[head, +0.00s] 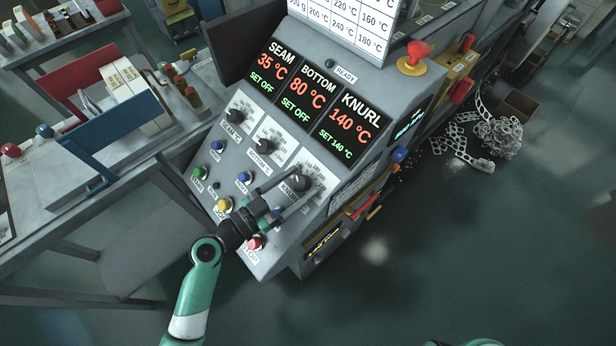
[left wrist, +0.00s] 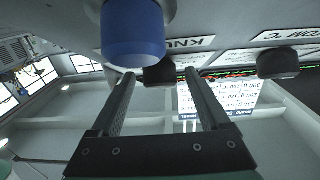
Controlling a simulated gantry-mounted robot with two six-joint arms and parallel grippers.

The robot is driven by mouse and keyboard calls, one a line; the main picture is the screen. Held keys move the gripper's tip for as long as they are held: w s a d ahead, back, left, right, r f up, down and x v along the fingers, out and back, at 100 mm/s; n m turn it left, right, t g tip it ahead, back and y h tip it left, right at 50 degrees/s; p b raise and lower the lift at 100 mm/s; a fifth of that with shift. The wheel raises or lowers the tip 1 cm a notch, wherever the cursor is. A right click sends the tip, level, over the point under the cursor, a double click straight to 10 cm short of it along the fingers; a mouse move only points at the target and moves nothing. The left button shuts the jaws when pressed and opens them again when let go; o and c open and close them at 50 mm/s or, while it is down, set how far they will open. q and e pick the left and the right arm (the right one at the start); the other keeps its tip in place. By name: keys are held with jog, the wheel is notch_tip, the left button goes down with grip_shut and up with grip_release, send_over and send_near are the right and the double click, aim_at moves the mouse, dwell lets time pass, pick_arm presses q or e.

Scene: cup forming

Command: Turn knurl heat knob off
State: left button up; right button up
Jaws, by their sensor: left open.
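The black knurl heat knob (head: 301,183) is the rightmost of three dial knobs on the sloped grey control panel. The KNURL display (head: 346,125) above it reads 140 °C, with SET 140 °C in green. My left gripper (head: 304,181) is open, its two fingers reaching up the panel to either side of the knob. In the left wrist view the knob (left wrist: 160,72) shows between the fingertips of the left gripper (left wrist: 159,74). I cannot tell whether the fingers touch it. My right gripper is out of view.
The seam knob (head: 235,116) and bottom knob (head: 264,146) sit up-left; their displays read SET OFF. A blue button (left wrist: 133,35) is close to the fingers. A red button (head: 255,243) is below the gripper, and a red mushroom button (head: 417,50) is at upper right.

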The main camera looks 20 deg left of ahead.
pick_arm(q)
jog(key=shift+s, duration=0.1)
jog(key=shift+a, duration=0.1)
jog(key=shift+c, duration=0.7)
grip_shut()
jog(key=shift+r+n+t+y+p, duration=0.1)
jog(key=shift+n+t+y+p, duration=0.2)
jog(key=shift+n+y+p, duration=0.6)
jog(key=n+y+p, duration=0.1)
jog(key=n+p, duration=0.1)
jog(key=p, duration=0.1)
jog(key=n+y+p, duration=0.2)
jog(key=p, duration=0.1)
jog(key=n+y+p, duration=0.1)
jog(key=p, duration=0.2)
jog(key=shift+s+d+r+n+t+y, duration=0.1)
jog(key=shift+d+r+n+t+y, duration=0.05)
jog(key=shift+d+n+t+y, duration=0.25)
jog(key=shift+a+f+n+y+p, duration=0.1)
jog(key=shift+f+n+y+p, duration=0.2)
jog(key=shift+p, duration=0.35)
